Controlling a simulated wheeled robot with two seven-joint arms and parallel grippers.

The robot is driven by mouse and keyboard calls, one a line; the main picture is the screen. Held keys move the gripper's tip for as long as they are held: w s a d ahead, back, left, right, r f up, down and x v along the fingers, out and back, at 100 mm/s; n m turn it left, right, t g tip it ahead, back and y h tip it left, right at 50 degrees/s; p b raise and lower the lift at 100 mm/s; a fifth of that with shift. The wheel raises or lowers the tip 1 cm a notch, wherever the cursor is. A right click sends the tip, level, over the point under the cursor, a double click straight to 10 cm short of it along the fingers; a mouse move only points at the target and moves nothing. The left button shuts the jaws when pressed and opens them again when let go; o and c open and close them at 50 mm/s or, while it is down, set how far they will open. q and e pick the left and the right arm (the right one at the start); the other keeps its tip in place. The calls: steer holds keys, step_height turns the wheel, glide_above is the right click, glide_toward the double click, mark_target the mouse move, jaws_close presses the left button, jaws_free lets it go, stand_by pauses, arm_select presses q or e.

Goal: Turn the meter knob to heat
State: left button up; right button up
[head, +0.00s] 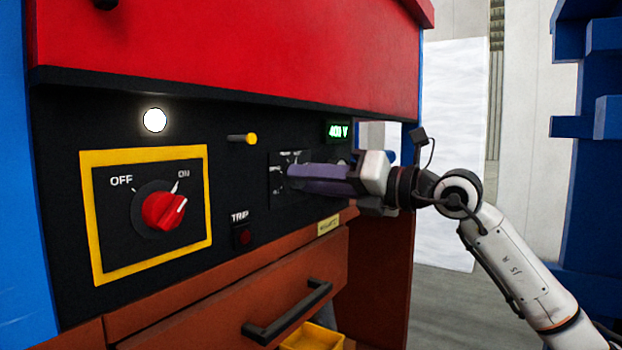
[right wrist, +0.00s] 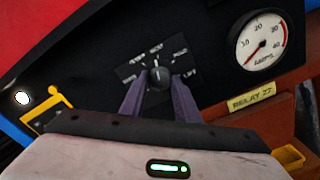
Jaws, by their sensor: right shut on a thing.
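The meter knob (right wrist: 158,76) is a small dark round knob on a dark square plate with white labels around it, in the right wrist view. The labels are too small to read surely. My right gripper (right wrist: 158,84) has its purple fingers on either side of the knob and is shut on it. In the head view my right gripper (head: 290,172) reaches in from the right and hides the knob; part of the labelled plate (head: 276,180) shows beside the fingers. My left gripper is not in view.
A red OFF/ON switch (head: 164,210) in a yellow frame sits left on the black panel, pointing towards ON. A green display (head: 338,131) reads about 401 V. A round gauge (right wrist: 260,42) is right of the knob. A drawer with a black handle (head: 287,310) lies below.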

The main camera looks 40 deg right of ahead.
steer(key=shift+m, duration=0.9)
steer(key=o, duration=1)
steer(key=shift+o, duration=0.2)
arm_select(q)
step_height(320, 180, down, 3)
steer(key=b, duration=0.5)
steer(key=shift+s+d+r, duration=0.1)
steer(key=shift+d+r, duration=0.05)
arm_select(e)
steer(key=v, duration=1)
steer(key=shift+s, duration=0.15)
